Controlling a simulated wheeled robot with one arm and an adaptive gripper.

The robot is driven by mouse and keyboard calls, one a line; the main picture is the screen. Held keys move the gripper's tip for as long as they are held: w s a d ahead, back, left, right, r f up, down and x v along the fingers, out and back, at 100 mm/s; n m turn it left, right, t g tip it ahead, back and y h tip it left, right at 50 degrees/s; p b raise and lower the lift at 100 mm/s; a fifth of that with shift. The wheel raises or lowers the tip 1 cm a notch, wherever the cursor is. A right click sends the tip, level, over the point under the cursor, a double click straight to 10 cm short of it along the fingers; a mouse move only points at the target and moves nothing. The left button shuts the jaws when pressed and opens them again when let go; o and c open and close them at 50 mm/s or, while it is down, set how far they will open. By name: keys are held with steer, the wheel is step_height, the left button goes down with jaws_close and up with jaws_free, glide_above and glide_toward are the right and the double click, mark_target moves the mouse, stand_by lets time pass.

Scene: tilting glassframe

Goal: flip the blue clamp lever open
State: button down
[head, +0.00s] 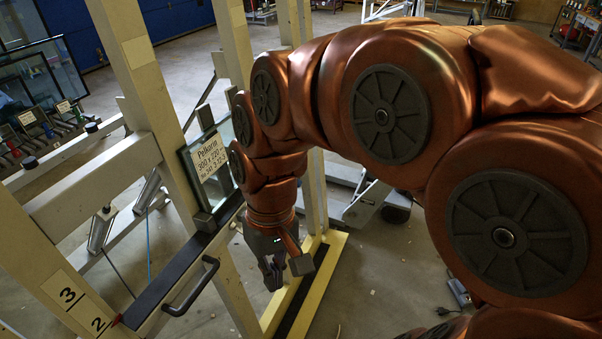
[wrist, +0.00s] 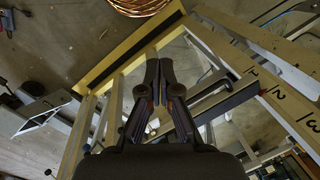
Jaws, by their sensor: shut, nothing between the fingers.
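A small blue piece (head: 47,130) shows at the far left of the head view, among the coloured parts by a row of small labels. It may be the blue clamp lever, but it is too small to tell its position. My gripper (head: 271,283) hangs fingers down beside the cream frame, well to the right of that piece. In the wrist view my gripper (wrist: 160,65) has its two dark fingers together with nothing between them. I cannot make out a blue lever at the fingertips in either view.
A cream upright (head: 145,95) and rail stand left of my arm. A small glass pane with a paper label (head: 209,157) sits beside it. A black handle (head: 192,288) sticks out from the dark-topped ledge. A yellow base beam (head: 322,282) lies below. Open floor lies right of it.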

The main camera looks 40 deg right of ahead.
steer(key=w+d+r+m+t+y+b, duration=0.1)
steer(key=w+d+r+m+y+b, duration=0.15)
steer(key=w, duration=1.15)
steer(key=w+d+m+t+y, duration=0.2)
steer(key=w+d, duration=0.7)
steer(key=w, duration=0.2)
steer(key=w+d+f+m+t+b, duration=0.1)
steer(key=w+d+f+m, duration=0.15)
steer(key=d, duration=0.65)
steer(key=w+d+f+m+t+b, duration=0.1)
steer(key=d+f+m, duration=0.15)
steer(key=d, duration=0.65)
steer(key=w+d+f+m+t+b, duration=0.1)
steer(key=w+d+f+b, duration=0.15)
steer(key=d, duration=0.75)
steer(key=s+a+p+x, duration=0.2)
steer(key=p+x, duration=0.1)
steer(key=x, duration=1)
steer(key=shift+r, duration=0.2)
steer(key=shift+h, duration=0.25)
steer(key=shift+f, duration=0.15)
